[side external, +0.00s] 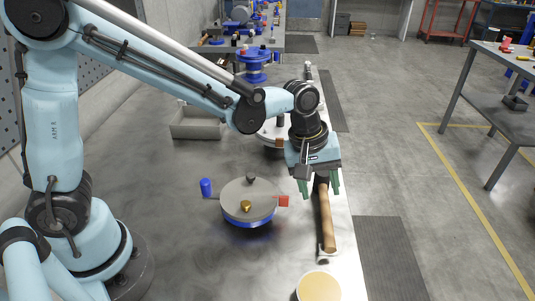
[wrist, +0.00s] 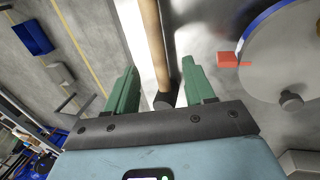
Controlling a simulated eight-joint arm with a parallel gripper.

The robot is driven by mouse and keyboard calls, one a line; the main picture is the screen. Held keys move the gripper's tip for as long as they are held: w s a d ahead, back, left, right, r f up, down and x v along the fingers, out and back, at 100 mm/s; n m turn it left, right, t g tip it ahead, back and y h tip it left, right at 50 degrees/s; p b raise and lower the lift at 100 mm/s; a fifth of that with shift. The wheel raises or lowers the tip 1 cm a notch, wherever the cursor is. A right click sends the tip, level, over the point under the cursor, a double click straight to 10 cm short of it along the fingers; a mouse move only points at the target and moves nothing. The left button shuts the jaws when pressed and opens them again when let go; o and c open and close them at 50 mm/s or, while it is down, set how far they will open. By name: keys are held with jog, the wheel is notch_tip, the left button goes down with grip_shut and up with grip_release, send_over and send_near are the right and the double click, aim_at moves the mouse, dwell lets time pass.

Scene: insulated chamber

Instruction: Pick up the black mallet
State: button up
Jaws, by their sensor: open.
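The mallet, with a long tan wooden handle (side external: 326,215), lies along the bright metal strip at the table's right edge in the side view. Its handle also shows in the wrist view (wrist: 151,35), running down the picture to a dark end piece between my fingers. A small dark grey piece shows at the handle's near end in the side view. My gripper (side external: 319,190) is over the far end of the mallet, pointing down. Its green fingers, also in the wrist view (wrist: 160,72), are open, one on each side of the handle, with gaps visible. I cannot tell their exact height above the table.
A round grey turntable with a blue rim (side external: 249,199), a red block (side external: 283,201) and a blue knob (side external: 206,187) stands left of the mallet. A round tan-topped container (side external: 319,287) is near the mallet's near end. A grey tray (side external: 196,122) lies farther back. The floor is right of the edge.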

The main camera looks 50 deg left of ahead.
aim_at(325, 209)
jog(key=shift+s+d+x, duration=0.1)
jog(key=shift+d+x, duration=0.1)
jog(key=shift+x, duration=1.2)
jog(key=shift+s+d+x, duration=0.15)
jog(key=shift+x, duration=1.3)
jog(key=shift+c, duration=0.3)
jog(key=shift+r, duration=0.1)
grip_shut()
